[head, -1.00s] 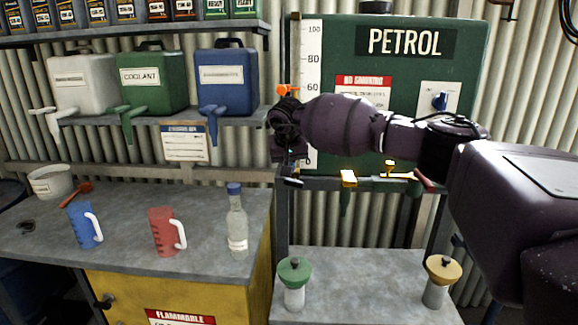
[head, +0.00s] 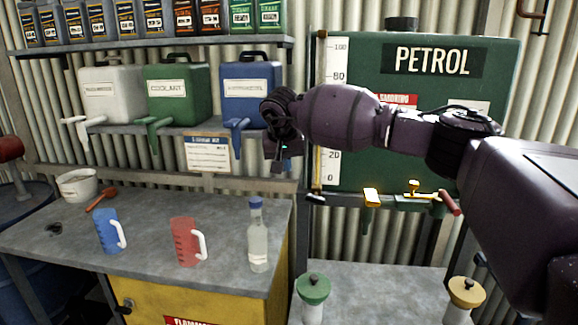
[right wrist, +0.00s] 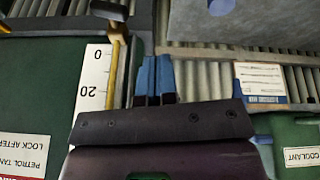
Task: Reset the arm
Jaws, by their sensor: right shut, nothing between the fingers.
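My right arm reaches in from the right across the front of the green petrol tank (head: 490,80). Its gripper (head: 280,168) hangs downward just left of the tank, near the blue container (head: 258,78). In the right wrist view the two blue fingers (right wrist: 154,78) are shut together with nothing between them. The tank's level scale (right wrist: 93,78) shows beside them. My left gripper is not in view.
A blue jug (head: 107,232), a red jug (head: 185,243) and a clear bottle (head: 257,240) stand on the grey bench (head: 140,262). A white container (head: 108,92) and a green container (head: 177,100) sit on the shelf. Green-topped (head: 313,290) and yellow-topped (head: 466,293) canisters stand below the tank.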

